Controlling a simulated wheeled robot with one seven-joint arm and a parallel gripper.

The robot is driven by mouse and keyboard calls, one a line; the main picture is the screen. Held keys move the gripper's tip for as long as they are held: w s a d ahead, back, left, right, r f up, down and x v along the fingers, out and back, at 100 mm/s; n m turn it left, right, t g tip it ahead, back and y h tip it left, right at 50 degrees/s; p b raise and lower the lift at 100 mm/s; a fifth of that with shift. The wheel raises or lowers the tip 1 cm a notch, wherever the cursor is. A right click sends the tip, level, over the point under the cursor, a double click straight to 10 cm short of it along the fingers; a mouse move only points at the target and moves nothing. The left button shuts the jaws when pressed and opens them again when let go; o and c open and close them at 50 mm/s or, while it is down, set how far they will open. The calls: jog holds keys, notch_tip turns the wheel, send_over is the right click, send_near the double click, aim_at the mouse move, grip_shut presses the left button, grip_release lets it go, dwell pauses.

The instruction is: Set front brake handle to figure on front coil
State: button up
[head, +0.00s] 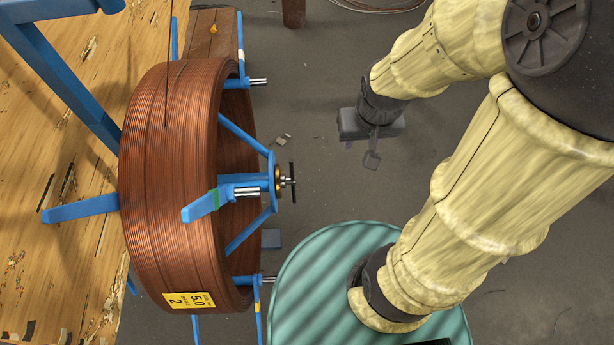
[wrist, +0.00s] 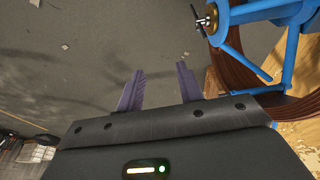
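The copper-brown coil (head: 165,190) sits on a blue reel frame on the left in the head view. A yellow label (head: 189,301) low on its side carries large rotated figures that look like "5.0" and "2", with smaller print I cannot read. The brake handle (head: 292,181), a small dark bar, sticks out from the brass-coloured hub at the reel's centre. In the wrist view the handle (wrist: 206,20) is at the upper right. My gripper (wrist: 160,85) is open and empty, its two purple-grey fingers apart. It is to the right of the handle, not touching it.
Blue spokes and a blue arm (head: 200,206) with a green band surround the hub. A wooden board (head: 50,270) is behind the coil on the left. A ribbed teal round surface (head: 310,290) is at the bottom. Grey floor lies open between my gripper and the reel.

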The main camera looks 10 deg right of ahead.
jog(key=shift+o, duration=0.8)
jog(key=w+d+f+m+y+b, duration=0.1)
jog(key=w+f+m+y+b, duration=0.3)
jog(key=f, duration=0.9)
jog(key=w+d+f+m+g+y+b, duration=0.1)
jog(key=w+d+f+m+y+b, duration=0.1)
jog(key=f+m+y+b, duration=0.4)
jog(key=w+d+f+m+g+y+b, duration=0.1)
jog(key=w+f+m+y+b, duration=0.4)
jog(key=f+b, duration=0.8)
notch_tip(320, 180, down, 7)
jog(key=m+y, duration=0.1)
jog(key=y, duration=0.2)
jog(key=shift+w+d+r, duration=0.15)
jog(key=shift+w+d, duration=0.1)
jog(key=shift+w, duration=0.1)
